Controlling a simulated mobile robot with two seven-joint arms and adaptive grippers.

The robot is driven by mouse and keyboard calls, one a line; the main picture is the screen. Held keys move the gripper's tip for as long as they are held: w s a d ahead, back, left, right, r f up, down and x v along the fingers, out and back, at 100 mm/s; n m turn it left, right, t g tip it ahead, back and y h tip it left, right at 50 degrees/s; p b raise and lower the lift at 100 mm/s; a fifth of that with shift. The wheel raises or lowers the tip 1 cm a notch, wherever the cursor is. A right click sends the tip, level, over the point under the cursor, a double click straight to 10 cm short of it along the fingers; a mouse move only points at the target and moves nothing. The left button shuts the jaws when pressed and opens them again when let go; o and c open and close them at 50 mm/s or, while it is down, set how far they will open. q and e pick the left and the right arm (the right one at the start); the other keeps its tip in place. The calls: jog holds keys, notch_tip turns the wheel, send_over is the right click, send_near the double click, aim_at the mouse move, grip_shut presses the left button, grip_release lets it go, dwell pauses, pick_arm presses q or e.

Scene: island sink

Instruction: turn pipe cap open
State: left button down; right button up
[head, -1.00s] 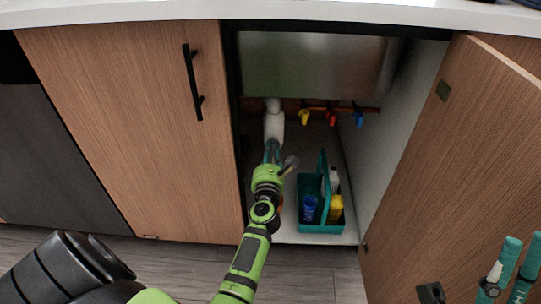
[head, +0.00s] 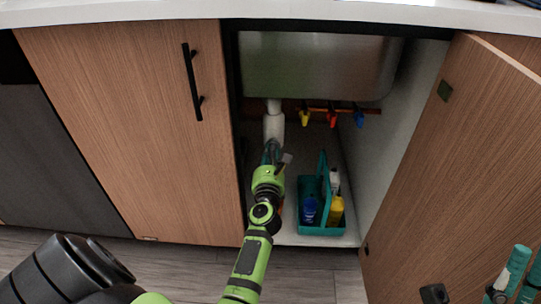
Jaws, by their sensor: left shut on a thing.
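The white drain pipe (head: 274,122) hangs under the steel sink inside the open cabinet. My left gripper (head: 272,148) reaches into the cabinet and is shut at the lower end of this pipe. The pipe cap itself is hidden behind the gripper's fingers, so its turn cannot be seen. My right gripper (head: 506,287) is at the lower right edge, partly cut off and away from the pipe; how far its fingers are apart is unclear.
A teal caddy (head: 322,231) with blue and yellow bottles stands on the cabinet floor, right of my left arm. Yellow, red and blue valves (head: 332,118) sit on the back wall. The open door (head: 455,170) bounds the right side; the closed door (head: 140,130) is on the left.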

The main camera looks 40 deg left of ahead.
aim_at(271, 127)
pick_arm(q)
jog(key=c, duration=1.1)
grip_release()
jog(key=shift+o, duration=0.2)
jog(key=shift+r, duration=0.1)
notch_tip(271, 127, up, 10)
